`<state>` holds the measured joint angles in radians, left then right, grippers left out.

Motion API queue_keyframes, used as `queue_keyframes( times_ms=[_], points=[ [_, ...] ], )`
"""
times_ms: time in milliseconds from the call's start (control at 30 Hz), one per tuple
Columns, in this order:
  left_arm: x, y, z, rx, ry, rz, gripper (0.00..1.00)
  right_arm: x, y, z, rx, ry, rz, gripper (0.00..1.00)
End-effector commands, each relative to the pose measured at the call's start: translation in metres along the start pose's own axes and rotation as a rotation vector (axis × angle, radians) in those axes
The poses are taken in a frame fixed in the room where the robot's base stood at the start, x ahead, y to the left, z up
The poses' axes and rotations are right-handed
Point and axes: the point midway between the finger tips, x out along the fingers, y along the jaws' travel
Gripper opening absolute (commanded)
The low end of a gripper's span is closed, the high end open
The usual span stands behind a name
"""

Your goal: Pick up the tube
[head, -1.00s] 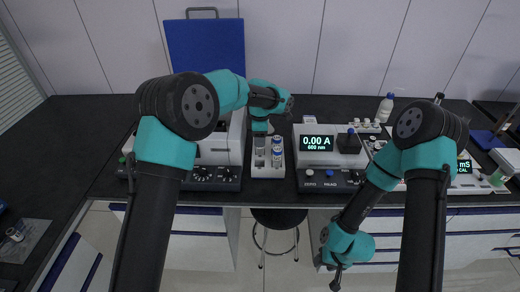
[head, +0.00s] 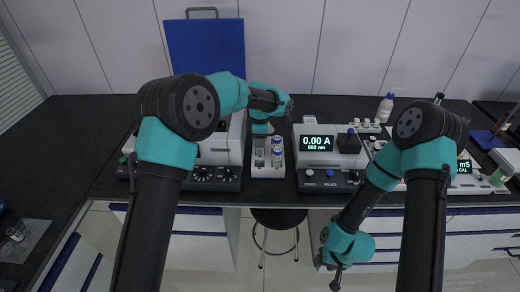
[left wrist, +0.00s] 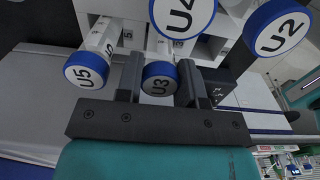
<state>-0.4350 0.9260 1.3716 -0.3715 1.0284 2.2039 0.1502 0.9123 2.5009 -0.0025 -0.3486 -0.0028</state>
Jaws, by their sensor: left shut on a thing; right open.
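My left gripper (left wrist: 160,80) is shut on a tube with a blue-rimmed cap marked U3 (left wrist: 160,88), seen between its fingers in the left wrist view. In the head view my left gripper (head: 262,128) is over the back of the white tube rack (head: 268,172). Which tube it holds is hard to make out there. Other capped tubes show around it in the left wrist view: U5 (left wrist: 86,68) at left, U4 (left wrist: 182,12) above and U2 (left wrist: 276,27) at right. My right gripper (head: 337,280) is open and empty, low in front of the bench.
A device with controls (head: 200,178) stands left of the rack. A photometer (head: 318,160) reading 0.00 A stands close on its right. A wash bottle (head: 385,108) is further back right. A blue panel (head: 206,48) rises behind. The bench's left part is clear.

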Motion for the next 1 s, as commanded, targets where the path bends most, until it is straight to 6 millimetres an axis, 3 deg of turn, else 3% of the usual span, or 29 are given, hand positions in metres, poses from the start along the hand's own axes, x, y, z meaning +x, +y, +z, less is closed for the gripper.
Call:
queue_keyframes(
  times_ms=[367, 800, 1000],
  points=[
    [-0.01, 0.0, 0.0, 0.0, -0.001, 0.002, 0.13, 0.0, 0.0, 0.0, 0.0, 0.0, 0.0, 0.43],
    [-0.082, 0.0, 0.0, 0.0, -0.001, 0.002, 0.13, 0.0, 0.0, 0.0, 0.0, 0.0, 0.0, 0.43],
    [-0.099, 0.0, 0.001, 0.001, -0.001, 0.0, 0.13, 0.0, 0.0, 0.0, 0.0, 0.0, 0.0, 0.43]
  ],
)
